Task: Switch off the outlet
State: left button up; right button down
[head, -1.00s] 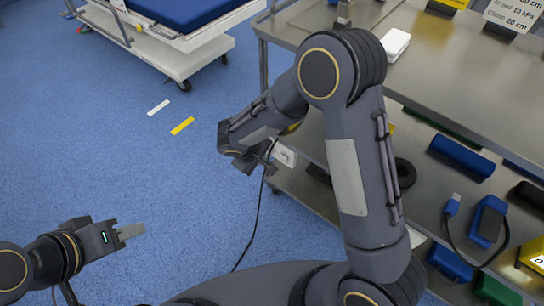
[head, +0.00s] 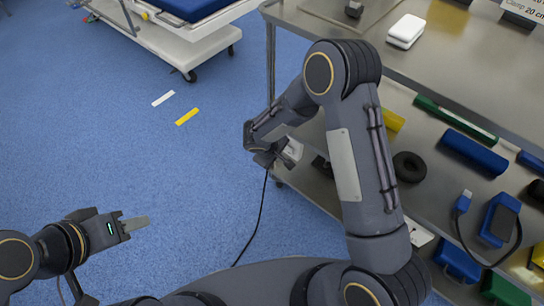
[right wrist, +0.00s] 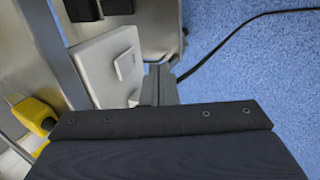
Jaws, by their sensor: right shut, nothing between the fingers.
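The outlet is a pale plate (right wrist: 108,62) with a small grey switch (right wrist: 125,66) on its face, in the right wrist view. It hangs at the metal cart's near corner, and in the head view part of the plate (head: 292,152) shows beside my right gripper (head: 272,160). My right gripper's fingers (right wrist: 160,84) are shut and empty, close to the plate's lower right edge; contact cannot be told. My left gripper (head: 138,223) is far off at lower left over the floor, with nothing seen in it. Its fingers overlap in view.
The metal cart (head: 455,60) fills the right side, with a white box (head: 406,31) on top and blue cases (head: 473,154) on the lower shelf. A black cable (head: 258,215) runs down to the floor.

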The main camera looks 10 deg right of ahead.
aim_at(288, 149)
jog(key=shift+w+d+r, duration=0.2)
jog(key=shift+w+d, duration=0.25)
jog(key=shift+d, duration=0.1)
jog(key=shift+w+d+r, duration=0.15)
jog(key=shift+w+d, duration=0.25)
jog(key=shift+d, duration=0.15)
jog(key=shift+w+d+r+b, duration=0.1)
jog(key=shift+w+d+b, duration=0.15)
jog(key=shift+d+b, duration=0.1)
jog(key=shift+r, duration=0.15)
jog(key=shift+r+p, duration=0.45)
jog(key=shift+r, duration=0.2)
jog(key=shift+a, duration=0.1)
